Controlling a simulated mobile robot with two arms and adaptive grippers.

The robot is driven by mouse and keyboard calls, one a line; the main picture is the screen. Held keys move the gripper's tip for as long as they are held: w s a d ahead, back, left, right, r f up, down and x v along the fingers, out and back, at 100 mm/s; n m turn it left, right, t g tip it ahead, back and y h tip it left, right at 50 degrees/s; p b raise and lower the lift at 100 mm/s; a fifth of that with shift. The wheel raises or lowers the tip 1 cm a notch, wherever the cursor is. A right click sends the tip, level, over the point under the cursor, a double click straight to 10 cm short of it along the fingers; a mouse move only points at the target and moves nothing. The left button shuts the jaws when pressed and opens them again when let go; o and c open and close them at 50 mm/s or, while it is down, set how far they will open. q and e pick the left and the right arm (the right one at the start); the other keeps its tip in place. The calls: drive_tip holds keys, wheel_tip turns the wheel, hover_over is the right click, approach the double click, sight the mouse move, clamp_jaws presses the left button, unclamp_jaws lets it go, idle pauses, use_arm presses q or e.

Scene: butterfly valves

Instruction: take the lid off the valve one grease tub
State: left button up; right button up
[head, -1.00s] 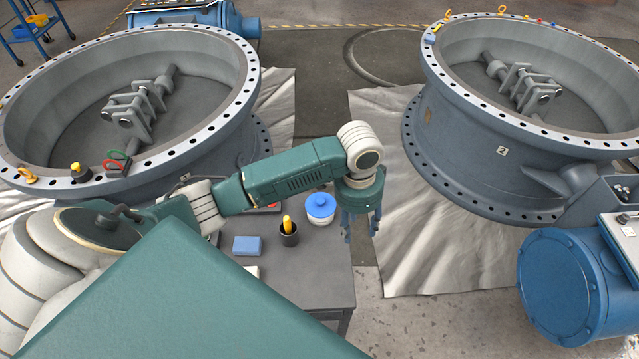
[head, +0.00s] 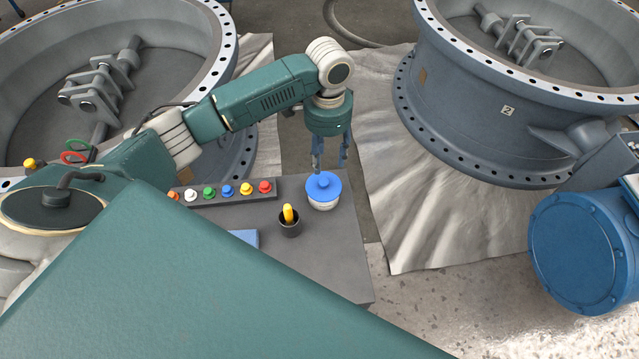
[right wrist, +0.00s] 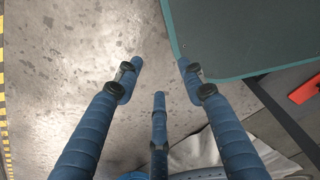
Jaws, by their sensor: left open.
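The grease tub (head: 324,205) is a small white tub with a blue knobbed lid (head: 323,186) on it. It stands near the right edge of the grey table in the head view. My left gripper (head: 330,160) is open and empty, pointing down. Its fingers show just above and behind the lid in the picture; I cannot tell whether one touches it. In the right wrist view my right gripper (right wrist: 159,75) has its fingers spread, with nothing between them, above the floor.
The grey table (head: 335,265) also holds a black cup with a yellow handle (head: 289,222), a blue block (head: 244,238) and a strip of coloured knobs (head: 228,194). Large valve rings stand left and right (head: 500,110). A blue cylinder (head: 578,268) is at the right.

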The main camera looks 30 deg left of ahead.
use_arm(q)
hover_over(324, 182)
drive_tip(key=f, duration=0.5)
drive_tip(key=shift+s+d, duration=0.15)
drive_tip(key=shift+d, duration=0.05)
drive_tip(key=shift+f, duration=0.6)
drive_tip(key=f, duration=0.1)
drive_tip(key=f+p, duration=0.1)
drive_tip(key=f, duration=0.2)
drive_tip(key=shift+a+f, duration=0.2)
drive_tip(key=shift+a, duration=0.05)
drive_tip(key=shift+f, duration=0.45)
drive_tip(key=c, duration=1)
use_arm(e)
drive_tip(key=shift+w+a+r, duration=0.25)
drive_tip(key=shift+a+r, duration=0.2)
drive_tip(key=shift+a, duration=0.05)
